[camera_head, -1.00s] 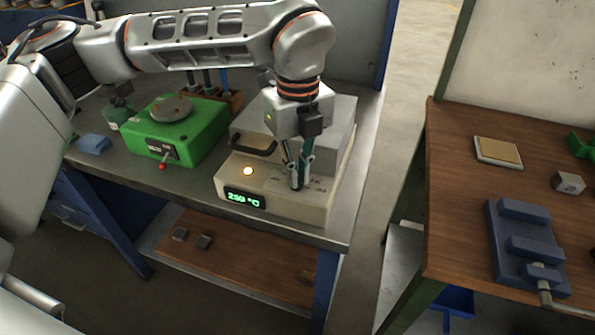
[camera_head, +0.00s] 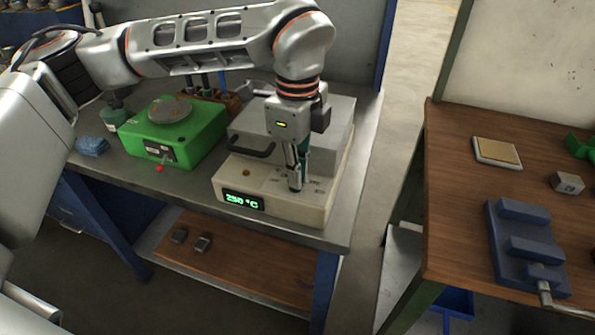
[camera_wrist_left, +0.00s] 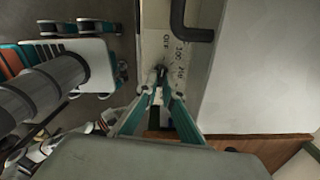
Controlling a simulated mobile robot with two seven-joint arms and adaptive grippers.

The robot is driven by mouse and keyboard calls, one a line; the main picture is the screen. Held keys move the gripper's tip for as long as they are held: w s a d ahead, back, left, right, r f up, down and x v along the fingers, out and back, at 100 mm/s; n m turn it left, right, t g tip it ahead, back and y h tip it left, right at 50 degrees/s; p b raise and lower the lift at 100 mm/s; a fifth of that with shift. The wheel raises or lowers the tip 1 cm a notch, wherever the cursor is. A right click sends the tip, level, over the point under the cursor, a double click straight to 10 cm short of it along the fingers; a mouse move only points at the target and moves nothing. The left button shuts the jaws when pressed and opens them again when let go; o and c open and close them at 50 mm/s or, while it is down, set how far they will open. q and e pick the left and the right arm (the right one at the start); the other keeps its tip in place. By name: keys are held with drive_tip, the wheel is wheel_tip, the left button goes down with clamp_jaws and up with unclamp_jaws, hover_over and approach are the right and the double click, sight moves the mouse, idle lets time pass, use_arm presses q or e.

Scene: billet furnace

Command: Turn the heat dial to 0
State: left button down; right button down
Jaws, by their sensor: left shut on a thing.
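The furnace (camera_head: 270,203) is a cream box with a grey lid and a black handle, standing on the bench's front right. Its green display (camera_head: 243,200) seems to read 230 °C, though the middle digit is unclear. My left gripper (camera_head: 295,186) points down at the furnace's front ledge, shut on the heat dial. The dial is small and dark and is mostly hidden by the fingers. In the left wrist view the fingertips (camera_wrist_left: 160,77) close around the dial beside printed marks, 300 among them. My right gripper is out of view.
A small orange lamp (camera_head: 246,173) sits left of the gripper and looks unlit. A green machine (camera_head: 190,145) with a red-tipped lever stands left of the furnace. A blue cloth (camera_head: 92,146) lies farther left. A wooden bench (camera_head: 455,200) stands right across a gap.

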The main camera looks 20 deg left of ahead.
use_arm(q)
drive_tip(key=shift+w+r, duration=0.1)
idle(0.3)
drive_tip(key=c, duration=2.2)
unclamp_jaws()
wheel_tip(320, 180, up, 12)
drive_tip(key=shift+f, duration=0.1)
